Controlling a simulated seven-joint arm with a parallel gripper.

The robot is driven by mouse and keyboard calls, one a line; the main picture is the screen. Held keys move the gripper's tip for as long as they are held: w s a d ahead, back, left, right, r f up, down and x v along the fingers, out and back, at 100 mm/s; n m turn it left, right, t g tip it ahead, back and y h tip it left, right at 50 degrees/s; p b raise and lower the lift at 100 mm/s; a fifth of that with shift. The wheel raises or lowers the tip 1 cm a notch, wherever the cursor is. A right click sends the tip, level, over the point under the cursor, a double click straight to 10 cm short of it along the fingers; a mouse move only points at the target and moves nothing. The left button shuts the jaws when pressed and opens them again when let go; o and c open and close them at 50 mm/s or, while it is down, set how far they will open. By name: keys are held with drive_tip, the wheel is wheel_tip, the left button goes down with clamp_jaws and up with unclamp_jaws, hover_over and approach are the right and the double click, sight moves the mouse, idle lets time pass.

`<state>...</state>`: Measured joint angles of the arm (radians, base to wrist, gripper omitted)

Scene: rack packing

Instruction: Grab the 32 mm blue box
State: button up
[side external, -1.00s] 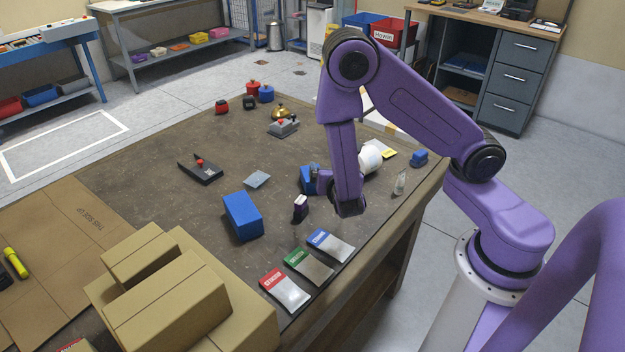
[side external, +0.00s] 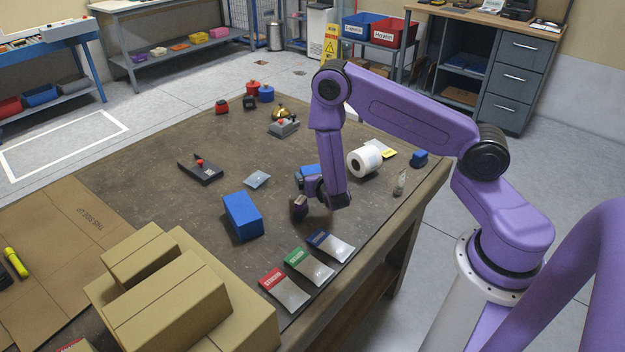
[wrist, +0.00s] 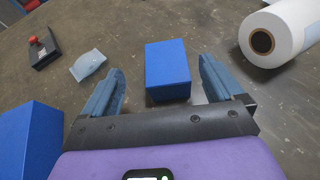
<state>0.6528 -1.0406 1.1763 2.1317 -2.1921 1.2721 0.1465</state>
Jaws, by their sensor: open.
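A blue box (wrist: 168,70) lies on the table between the two fingers of my gripper (wrist: 162,66) in the wrist view. The fingers are open, one on each side, with gaps to the box. In the side view this blue box (side external: 309,170) is partly hidden behind my gripper and wrist. A larger blue box (side external: 243,216) stands to the left; it also shows at the left edge of the wrist view (wrist: 28,140). A smaller blue block (side external: 419,158) lies near the right table edge. No size marking is readable.
A white roll (side external: 364,162) lies right of the box, close to my arm. A grey packet (side external: 257,179) and a dark device with a red knob (side external: 201,171) lie left. Several labelled pouches (side external: 310,266) and stacked cartons (side external: 165,300) are at the front.

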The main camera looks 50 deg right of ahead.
sight(312, 170)
drive_tip(key=shift+s+d+x, duration=0.1)
drive_tip(key=shift+x, duration=1.6)
drive_tip(key=shift+s+d+x, duration=0.15)
drive_tip(key=shift+x, duration=1.5)
drive_tip(key=shift+f, duration=0.15)
drive_tip(key=c, duration=1.2)
